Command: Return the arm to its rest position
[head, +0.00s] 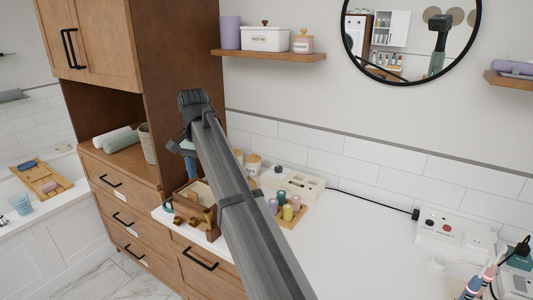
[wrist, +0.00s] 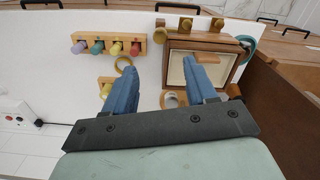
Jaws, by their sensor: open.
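My arm (head: 237,195) stretches from the bottom edge of the head view up and left over the counter. My gripper (head: 188,150) hangs at its far end, partly hidden by the arm, above the left end of the counter near the tall wooden cabinet. In the wrist view the blue fingers of my gripper (wrist: 160,78) are spread apart with nothing held between them. Beyond them is a wooden box (wrist: 176,70) with a pale inside, a little below the fingertips.
The wooden cabinet (head: 165,70) rises at the left, and a shelf (head: 268,56) juts from the wall. The counter's middle right is clear.

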